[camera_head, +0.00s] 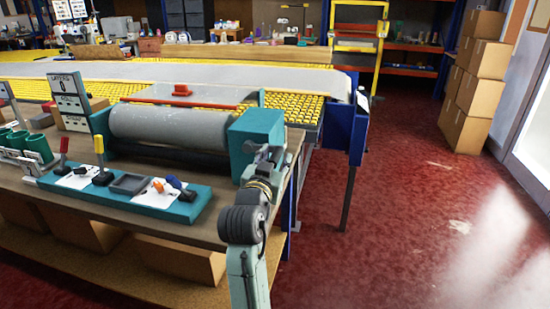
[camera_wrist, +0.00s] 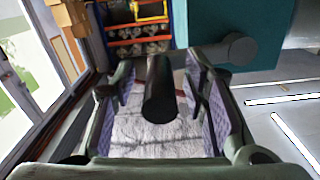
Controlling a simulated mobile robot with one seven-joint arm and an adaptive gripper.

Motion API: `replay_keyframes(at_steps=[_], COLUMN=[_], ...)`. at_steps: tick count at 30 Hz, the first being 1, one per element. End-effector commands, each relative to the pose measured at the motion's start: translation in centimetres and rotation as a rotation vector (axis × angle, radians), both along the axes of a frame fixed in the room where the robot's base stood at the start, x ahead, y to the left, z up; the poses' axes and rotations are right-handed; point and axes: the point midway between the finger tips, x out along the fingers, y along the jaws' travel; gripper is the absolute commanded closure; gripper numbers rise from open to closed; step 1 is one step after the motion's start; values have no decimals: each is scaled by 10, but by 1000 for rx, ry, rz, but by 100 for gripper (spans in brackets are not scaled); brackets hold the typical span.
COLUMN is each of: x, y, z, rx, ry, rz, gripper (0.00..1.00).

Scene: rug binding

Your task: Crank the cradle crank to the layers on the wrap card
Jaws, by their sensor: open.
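The cradle holds a grey roller (camera_head: 170,128) with a teal housing (camera_head: 256,132) at its right end. In the wrist view, the housing (camera_wrist: 225,28) bears a round hub (camera_wrist: 238,48). The dark cylindrical crank handle (camera_wrist: 160,92) stands between the fingers of my gripper (camera_wrist: 162,85). My gripper is open, with a gap visible on both sides of the handle. In the head view, my gripper (camera_head: 264,160) is at the housing's right side, and the crank is mostly hidden by it. A counter sign (camera_head: 68,95) behind the roller's left end reads 0. I cannot identify the wrap card's text.
A teal panel (camera_head: 125,186) with upright levers and small parts lies along the bench front (camera_head: 150,222). Green cups (camera_head: 38,148) stand at left. A blue post (camera_head: 358,130) and yellow roller table (camera_head: 295,108) are behind. Red floor (camera_head: 420,220) at right is clear.

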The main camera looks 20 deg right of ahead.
Motion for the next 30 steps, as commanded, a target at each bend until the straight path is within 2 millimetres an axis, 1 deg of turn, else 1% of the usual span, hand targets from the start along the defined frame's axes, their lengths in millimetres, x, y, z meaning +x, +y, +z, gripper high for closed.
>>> replay_keyframes(at_steps=[4, 22, 30], x=[0, 0, 0], y=[0, 0, 0], z=[0, 0, 0], rx=[0, 0, 0], ry=[0, 0, 0], rz=[0, 0, 0], gripper=[60, 100, 100])
